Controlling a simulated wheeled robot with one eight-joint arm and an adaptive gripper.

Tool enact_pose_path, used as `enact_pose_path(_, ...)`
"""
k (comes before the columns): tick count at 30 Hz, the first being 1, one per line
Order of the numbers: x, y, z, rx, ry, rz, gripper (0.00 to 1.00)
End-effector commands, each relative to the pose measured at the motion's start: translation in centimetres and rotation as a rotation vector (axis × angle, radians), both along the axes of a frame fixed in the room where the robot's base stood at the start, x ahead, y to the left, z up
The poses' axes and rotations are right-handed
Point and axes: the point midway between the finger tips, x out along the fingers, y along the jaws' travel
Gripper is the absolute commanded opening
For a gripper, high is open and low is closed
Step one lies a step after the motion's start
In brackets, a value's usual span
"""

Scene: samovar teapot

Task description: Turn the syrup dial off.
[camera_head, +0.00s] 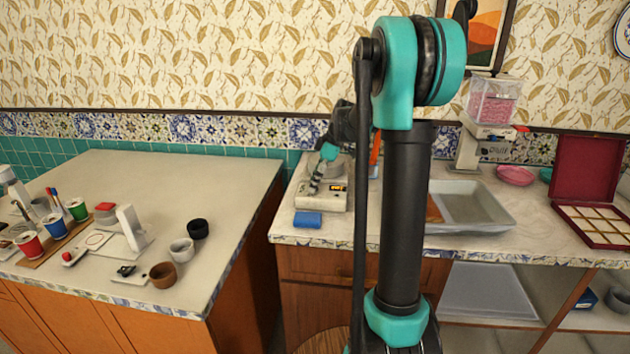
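A small cream box-shaped device (309,202) with a lit orange display (338,189) stands on the counter (285,235) left of my arm. It may be what carries the syrup dial; I cannot make out the dial itself. My gripper (314,187) points down at the top of this device, left of the display. It covers part of the device's top. At this size I cannot tell whether it touches a dial or whether its fingers are open or shut.
A blue block (307,219) lies in front of the device. Right of my arm are a grey tray (470,205), a pink-filled dispenser (494,103) and an open red box (587,170). The left counter (180,172) holds several cups and has free room at its back.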

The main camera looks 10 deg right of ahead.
Motion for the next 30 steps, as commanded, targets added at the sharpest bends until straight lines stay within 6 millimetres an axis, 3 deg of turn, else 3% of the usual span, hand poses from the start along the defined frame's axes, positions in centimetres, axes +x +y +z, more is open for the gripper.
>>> enact_pose_path(8, -0.1, -0.4, 0.9, 0.0, 0.0, -0.001, 0.52)
enact_pose_path(21, -1.1, -3.4, 8.6, 0.0, 0.001, -0.002, 0.52)
enact_pose_path(30, -1.3, -4.4, 11.0, 0.0, 0.0, -0.001, 0.52)
